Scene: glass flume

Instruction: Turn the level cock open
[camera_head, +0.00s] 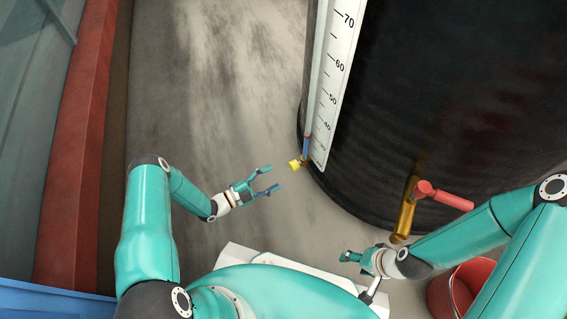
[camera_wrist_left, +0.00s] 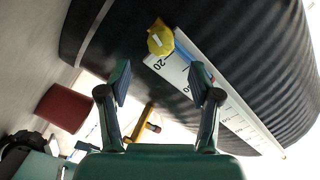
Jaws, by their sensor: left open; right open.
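The level cock is a small yellow knob (camera_head: 295,165) at the foot of the level tube (camera_head: 308,142), on the lower left side of the black tank. It also shows in the left wrist view as a yellow knob (camera_wrist_left: 160,38), up and slightly left of centre beyond the fingertips. My left gripper (camera_head: 272,180) is open and empty, a short way left of and below the knob, not touching it. Its two fingers (camera_wrist_left: 160,82) are spread apart in the left wrist view. My right gripper (camera_head: 352,257) is open and empty, lower down and right of the knob.
The black ribbed tank (camera_head: 450,100) fills the right side, with a white numbered scale (camera_head: 337,70) beside the tube. A brass outlet with a red handle (camera_head: 440,195) sticks out near my right arm. A red bucket (camera_head: 470,285) stands at lower right. Floor left of the tank is clear.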

